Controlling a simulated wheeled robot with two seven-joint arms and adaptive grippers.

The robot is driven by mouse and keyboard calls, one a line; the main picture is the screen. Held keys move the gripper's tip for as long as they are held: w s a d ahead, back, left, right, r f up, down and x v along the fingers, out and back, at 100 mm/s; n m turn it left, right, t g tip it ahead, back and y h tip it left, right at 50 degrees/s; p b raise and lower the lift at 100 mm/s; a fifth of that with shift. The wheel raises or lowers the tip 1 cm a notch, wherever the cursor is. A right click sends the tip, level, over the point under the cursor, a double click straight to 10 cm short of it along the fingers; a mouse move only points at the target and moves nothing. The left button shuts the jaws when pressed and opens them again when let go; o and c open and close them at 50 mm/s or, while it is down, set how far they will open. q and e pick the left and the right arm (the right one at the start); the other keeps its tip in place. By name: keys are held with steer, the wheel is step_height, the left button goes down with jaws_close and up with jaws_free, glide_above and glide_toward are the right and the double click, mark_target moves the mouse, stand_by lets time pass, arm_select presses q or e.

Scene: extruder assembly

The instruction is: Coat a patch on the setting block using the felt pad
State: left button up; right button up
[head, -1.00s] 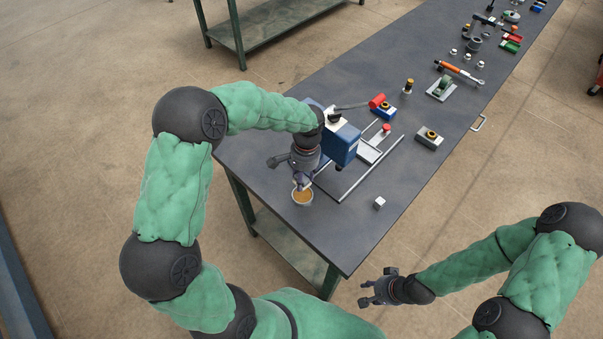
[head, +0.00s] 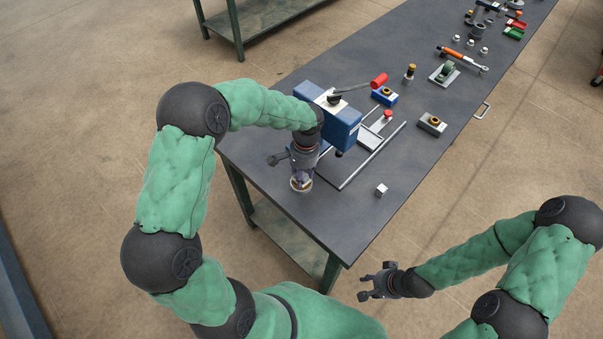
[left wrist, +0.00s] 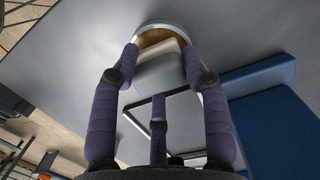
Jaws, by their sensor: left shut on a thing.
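My left gripper (head: 301,184) is shut on the felt pad, a grey block with a pale cream layer. The pad (left wrist: 160,72) sits between the fingers in the left wrist view. A small round dish with orange-brown contents lies directly beyond the pad; its rim (left wrist: 158,24) shows in that view. The pad covers part of the dish, and I cannot tell if they touch. In the head view the gripper hides most of the dish. A small silver cube, apparently the setting block (head: 381,190), stands on the table to the right. My right gripper (head: 364,285) is open and empty, off the table's near edge.
A blue press-like machine (head: 340,128) with a red-tipped lever (head: 378,80) stands just behind my left gripper. Metal rails (head: 372,156) run beside it. Button boxes (head: 432,124) and tools lie farther back on the dark table (head: 345,225). Space around the cube is clear.

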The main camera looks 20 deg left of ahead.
arm_select(q)
steer(key=shift+s+f+b, duration=0.1)
steer(key=shift+f+b, duration=0.2)
steer(key=shift+f, duration=0.25)
stand_by(1.8)
steer(key=shift+r, duration=0.1)
steer(key=shift+r+p, duration=2.6)
steer(key=shift+r, duration=0.9)
steer(key=d+f+n+b, duration=0.2)
steer(key=f, duration=0.1)
steer(key=d+f+n+b, duration=0.1)
steer(key=f+b, duration=0.1)
steer(key=shift+d, duration=0.3)
steer(key=shift+s+d+f+n, duration=0.1)
steer(key=shift+d+n, duration=0.15)
steer(key=shift+n, duration=0.15)
steer(key=shift+d+f, duration=0.1)
